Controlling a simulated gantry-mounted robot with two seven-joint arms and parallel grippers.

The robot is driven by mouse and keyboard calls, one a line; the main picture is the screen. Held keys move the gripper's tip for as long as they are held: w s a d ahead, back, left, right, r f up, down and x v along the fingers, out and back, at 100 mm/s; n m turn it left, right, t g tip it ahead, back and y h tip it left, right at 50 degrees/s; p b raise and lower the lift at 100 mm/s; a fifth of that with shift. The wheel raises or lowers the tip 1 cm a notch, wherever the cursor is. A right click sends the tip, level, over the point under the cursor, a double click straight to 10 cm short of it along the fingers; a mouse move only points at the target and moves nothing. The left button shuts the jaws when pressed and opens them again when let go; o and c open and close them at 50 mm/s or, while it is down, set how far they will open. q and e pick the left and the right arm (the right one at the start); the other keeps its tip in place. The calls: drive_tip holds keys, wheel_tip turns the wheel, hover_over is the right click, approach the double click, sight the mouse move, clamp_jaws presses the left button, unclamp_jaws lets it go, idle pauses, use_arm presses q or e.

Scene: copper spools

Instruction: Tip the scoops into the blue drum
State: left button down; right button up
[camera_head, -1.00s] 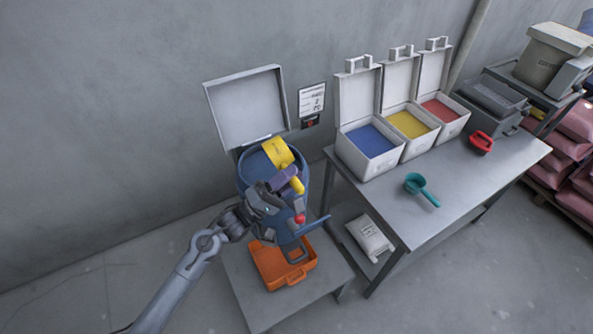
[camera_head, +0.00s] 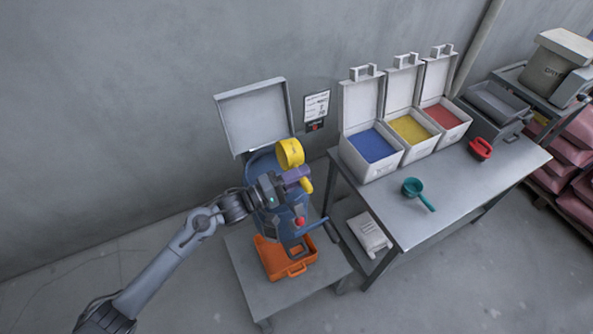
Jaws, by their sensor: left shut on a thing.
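The blue drum (camera_head: 262,165) stands on a low grey platform at centre left, its square grey lid open behind it. My left gripper (camera_head: 292,180) is in front of the drum's upper part and shut on the handle of a yellow scoop (camera_head: 289,152). The scoop's cup is at the drum's rim, with its round side showing; I cannot see what it holds. A teal scoop (camera_head: 412,187) lies on the metal table. A red scoop (camera_head: 481,148) lies farther right, near the table's back. The arm hides much of the drum. My right gripper is not in view.
Three open bins with blue (camera_head: 371,145), yellow (camera_head: 409,129) and red (camera_head: 443,117) powder stand along the table's back. An orange tray (camera_head: 287,267) sits in front of the drum.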

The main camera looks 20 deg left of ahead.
use_arm(q)
wheel_tip(320, 180, up, 6)
drive_tip(key=w+d+g+y+p, duration=0.1)
drive_tip(key=w+g+y+p, duration=0.1)
drive_tip(key=g+y+p, duration=0.8)
drive_tip(key=shift+d+g+y+p, duration=0.4)
drive_tip(key=shift+g+p, duration=1.2)
drive_tip(key=shift+p, duration=0.8)
